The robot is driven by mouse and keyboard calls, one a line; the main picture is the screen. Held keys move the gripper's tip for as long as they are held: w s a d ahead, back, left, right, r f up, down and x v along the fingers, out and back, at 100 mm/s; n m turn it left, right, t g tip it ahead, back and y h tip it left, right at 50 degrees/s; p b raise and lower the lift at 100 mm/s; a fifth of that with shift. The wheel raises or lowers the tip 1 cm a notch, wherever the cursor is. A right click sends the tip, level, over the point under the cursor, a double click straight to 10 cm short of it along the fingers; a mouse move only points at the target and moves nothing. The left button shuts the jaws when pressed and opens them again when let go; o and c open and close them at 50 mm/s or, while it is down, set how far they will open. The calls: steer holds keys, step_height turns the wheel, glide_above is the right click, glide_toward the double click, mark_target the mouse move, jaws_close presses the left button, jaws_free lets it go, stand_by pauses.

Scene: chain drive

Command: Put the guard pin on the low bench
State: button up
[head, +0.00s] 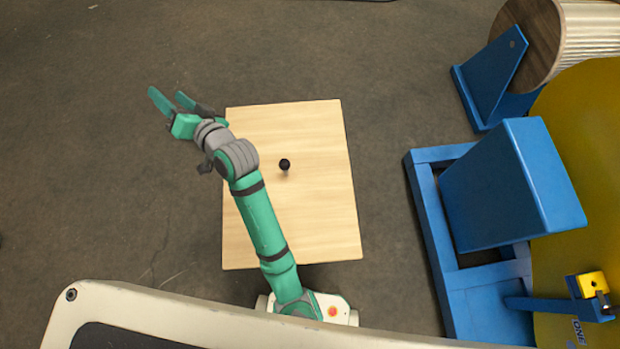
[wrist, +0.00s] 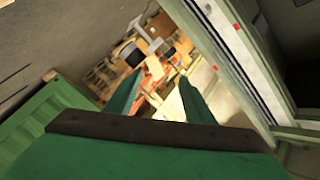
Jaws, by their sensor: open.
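The low bench (head: 320,220) is a pale wooden rectangular top in the middle of the head view. My gripper (head: 168,98) is open and empty, beyond the bench's far left corner and well apart from the pin. In the wrist view my open fingers (wrist: 156,100) show nothing between them that they hold; neither bench nor pin can be made out there.
A blue frame (head: 430,225) with a sloped blue panel (head: 510,190) stands right of the bench. Beyond it are a large yellow body (head: 590,120), a yellow block (head: 592,284) on a blue bracket and a ribbed drum (head: 590,30). The floor left of the bench is clear.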

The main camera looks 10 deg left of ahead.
steer(key=s+d+f+m+t+h, duration=0.2)
steer(key=s+d+f+h, duration=0.15)
steer(key=d, duration=0.45)
steer(key=s+d+f+m+t+h, duration=0.25)
steer(key=s+d+f, duration=0.2)
steer(key=d, duration=0.35)
steer(key=s+d+f+m+t+h, duration=0.2)
steer(key=s+d+f+h, duration=0.15)
steer(key=d, duration=0.45)
steer(key=s+d+n+h, duration=0.4)
steer(key=s+d+n, duration=0.1)
steer(key=s+d, duration=1.1)
steer(key=shift+s+n+g, duration=0.2)
steer(key=shift+n+g, duration=0.15)
steer(key=shift+a+h, duration=0.1)
steer(key=shift+h, duration=0.15)
steer(key=c, duration=0.5)
steer(key=shift+o, duration=0.2)
